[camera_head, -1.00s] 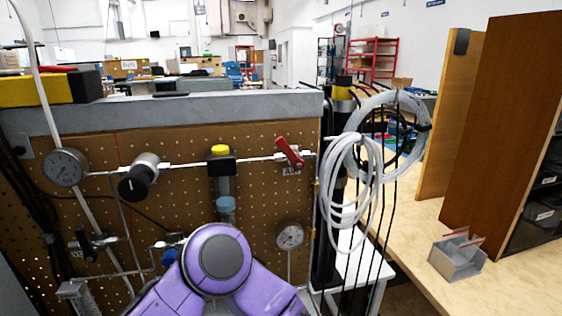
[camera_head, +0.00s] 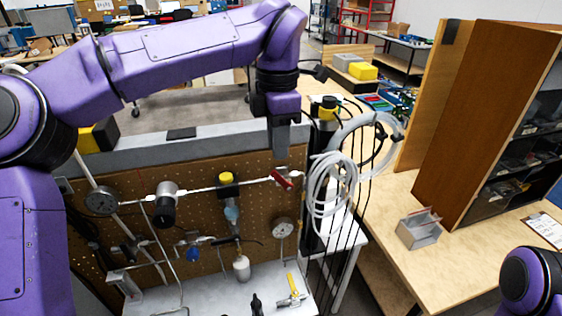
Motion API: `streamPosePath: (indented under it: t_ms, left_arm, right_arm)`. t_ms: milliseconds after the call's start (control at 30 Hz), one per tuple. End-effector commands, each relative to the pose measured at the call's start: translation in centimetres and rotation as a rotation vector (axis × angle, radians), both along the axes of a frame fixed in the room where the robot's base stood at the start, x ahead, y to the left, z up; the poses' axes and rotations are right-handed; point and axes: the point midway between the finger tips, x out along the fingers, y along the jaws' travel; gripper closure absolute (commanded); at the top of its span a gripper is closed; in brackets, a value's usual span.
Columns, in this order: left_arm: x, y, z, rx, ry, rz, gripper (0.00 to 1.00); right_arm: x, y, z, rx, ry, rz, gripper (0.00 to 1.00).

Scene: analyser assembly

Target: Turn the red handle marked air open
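The red handle (camera_head: 282,180) sits on the right part of the metal pipe along the upper pegboard panel. It is tilted, its upper left end higher than its lower right end. The label under it cannot be read at this size. My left arm reaches across from the left, and its gripper (camera_head: 281,150) points down just above the red handle, with a small gap in the picture. The fingers show as one grey block, so their opening cannot be made out. My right gripper is out of view; only a purple part of my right arm shows at the bottom right.
The pegboard (camera_head: 185,180) carries a dial gauge (camera_head: 101,200), a black knob (camera_head: 166,210), a yellow-capped regulator (camera_head: 228,185) and a lower gauge (camera_head: 282,228). Coiled white tubing (camera_head: 335,190) hangs close to the handle's right. A wooden table (camera_head: 455,265) with a small metal box (camera_head: 419,230) stands at right.

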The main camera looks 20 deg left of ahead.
Motion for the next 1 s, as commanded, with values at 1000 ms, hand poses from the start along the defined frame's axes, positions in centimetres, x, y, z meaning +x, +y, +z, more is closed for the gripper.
streamPosePath:
  t_ms: [1000]
  left_arm:
    - [0.3,1.0,-10.1,0.000,-0.011,-0.056,0.96]
  right_arm:
    - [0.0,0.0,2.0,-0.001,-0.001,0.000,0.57]
